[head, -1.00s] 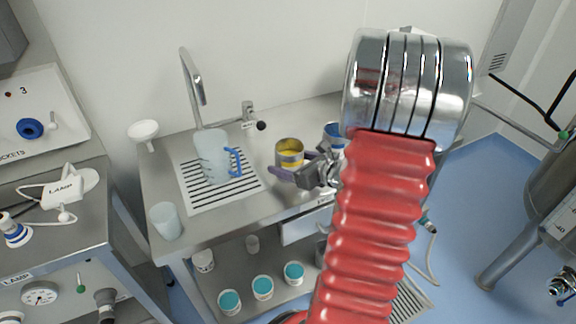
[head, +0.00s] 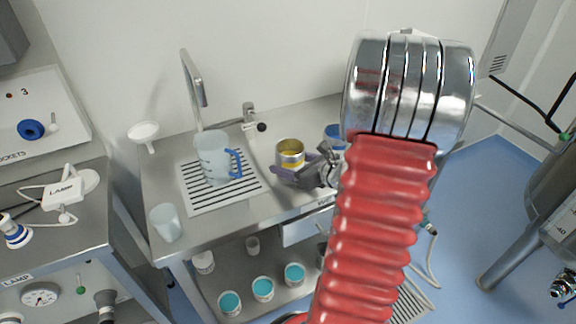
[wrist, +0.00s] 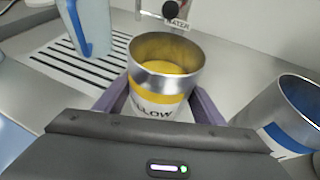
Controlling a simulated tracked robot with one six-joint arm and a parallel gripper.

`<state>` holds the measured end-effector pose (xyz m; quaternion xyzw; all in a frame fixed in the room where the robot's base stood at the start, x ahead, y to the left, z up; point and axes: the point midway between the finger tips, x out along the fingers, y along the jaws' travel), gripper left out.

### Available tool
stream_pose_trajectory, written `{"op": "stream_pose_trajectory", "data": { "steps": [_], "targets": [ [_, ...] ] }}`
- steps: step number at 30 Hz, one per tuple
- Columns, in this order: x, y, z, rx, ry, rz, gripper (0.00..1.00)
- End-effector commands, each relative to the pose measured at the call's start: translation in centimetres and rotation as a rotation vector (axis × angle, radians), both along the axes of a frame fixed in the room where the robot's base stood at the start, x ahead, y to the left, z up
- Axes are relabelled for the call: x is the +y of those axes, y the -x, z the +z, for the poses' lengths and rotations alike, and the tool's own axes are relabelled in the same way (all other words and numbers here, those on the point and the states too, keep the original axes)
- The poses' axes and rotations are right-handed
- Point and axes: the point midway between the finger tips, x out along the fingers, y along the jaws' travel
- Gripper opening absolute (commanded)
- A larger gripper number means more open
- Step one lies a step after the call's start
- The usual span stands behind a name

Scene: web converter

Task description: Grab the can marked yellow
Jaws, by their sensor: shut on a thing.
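The yellow can (head: 290,155) is an open metal can with yellow contents, a yellow band and a partly visible label. It stands upright on the steel counter in the head view. In the wrist view the yellow can (wrist: 165,75) sits between the two purple fingers of my gripper (wrist: 158,108). My gripper (head: 292,176) is shut on the can, with the fingers on either side of its body. The lower part of the can is hidden behind the gripper body in the wrist view.
A blue-banded can (wrist: 285,115) stands close on the right. A jug with a blue handle (head: 213,158) stands on the drain grille to the left, below the tap (head: 195,90). A clear beaker (head: 166,222) stands at the counter's front left.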

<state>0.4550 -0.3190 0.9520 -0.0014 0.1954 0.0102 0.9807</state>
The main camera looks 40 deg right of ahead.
Motion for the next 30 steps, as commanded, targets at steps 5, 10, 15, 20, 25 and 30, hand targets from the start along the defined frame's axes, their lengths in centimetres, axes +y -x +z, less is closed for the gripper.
{"op": "stream_pose_trajectory", "data": {
  "steps": [5, 10, 15, 20, 25, 30],
  "targets": [
    [-0.1, 0.0, 1.6, -0.003, 0.004, 0.000, 0.28],
    [-0.1, -0.1, 4.0, -0.005, 0.008, 0.000, 0.28],
    [-0.1, 0.0, 6.5, -0.004, 0.007, 0.000, 0.28],
    [-0.1, 0.0, 8.5, -0.004, 0.005, 0.000, 0.28],
    [-0.1, 0.0, 9.6, -0.003, 0.003, -0.001, 0.28],
    [-0.1, 0.0, 9.7, -0.002, 0.002, -0.001, 0.28]
  ]
}}
